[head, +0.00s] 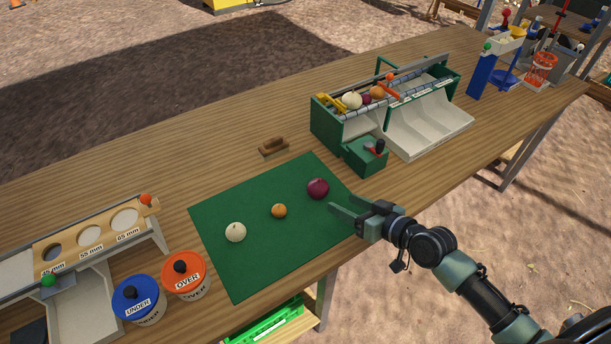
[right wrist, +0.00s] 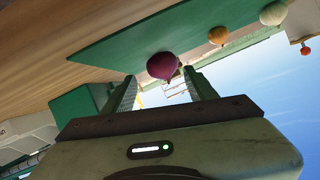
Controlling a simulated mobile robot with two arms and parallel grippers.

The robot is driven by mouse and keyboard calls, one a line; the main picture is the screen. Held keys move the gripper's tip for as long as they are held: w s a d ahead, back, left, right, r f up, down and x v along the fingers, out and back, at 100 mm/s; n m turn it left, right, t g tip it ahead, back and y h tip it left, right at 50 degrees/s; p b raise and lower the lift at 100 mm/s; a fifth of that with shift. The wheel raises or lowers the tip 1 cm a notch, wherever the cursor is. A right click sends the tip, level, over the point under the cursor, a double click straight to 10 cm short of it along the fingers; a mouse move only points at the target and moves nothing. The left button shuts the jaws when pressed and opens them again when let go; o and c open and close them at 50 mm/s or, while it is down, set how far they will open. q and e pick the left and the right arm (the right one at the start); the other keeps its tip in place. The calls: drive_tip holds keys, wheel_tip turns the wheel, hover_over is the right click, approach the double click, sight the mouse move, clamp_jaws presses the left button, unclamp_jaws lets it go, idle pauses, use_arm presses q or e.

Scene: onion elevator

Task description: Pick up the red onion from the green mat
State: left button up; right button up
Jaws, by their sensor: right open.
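A dark red-purple onion (head: 318,188) sits on the green mat (head: 262,257), towards the mat's right side. An orange-brown onion (head: 279,211) and a white onion (head: 235,232) stand left of it on the mat. My right gripper (head: 338,215) is open and empty at the mat's right edge, close to the red onion but apart from it in the head view. In the right wrist view the red onion (right wrist: 162,66) shows ahead of the gap between the two fingers (right wrist: 162,88). My left gripper is not in view.
A green sorter with onions on top (head: 385,95) stands behind the mat, with a small green lever box (head: 366,157) near it. Blue UNDER (head: 138,300) and orange OVER (head: 186,276) containers and a sizing board (head: 88,236) stand at the left. A brown wooden block (head: 273,145) lies behind the mat.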

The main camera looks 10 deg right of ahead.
sight(325, 190)
drive_tip(key=shift+w+a, duration=0.3)
drive_tip(key=shift+w, duration=0.25)
drive_tip(key=shift+w+a, duration=0.3)
drive_tip(key=shift+w, duration=0.25)
drive_tip(key=shift+w+a+f, duration=0.1)
drive_tip(key=shift+w+a, duration=0.1)
drive_tip(key=shift+w, duration=0.25)
drive_tip(key=shift+p+x, duration=0.45)
drive_tip(key=shift+x, duration=0.5)
drive_tip(key=x, duration=0.2)
drive_tip(key=shift+w+a+f, duration=0.1)
drive_tip(key=shift+w+a, duration=0.05)
drive_tip(key=shift+w, duration=0.2)
drive_tip(key=shift+w+a+f, duration=0.15)
drive_tip(key=shift+w, duration=0.15)
drive_tip(key=c, duration=1.1)
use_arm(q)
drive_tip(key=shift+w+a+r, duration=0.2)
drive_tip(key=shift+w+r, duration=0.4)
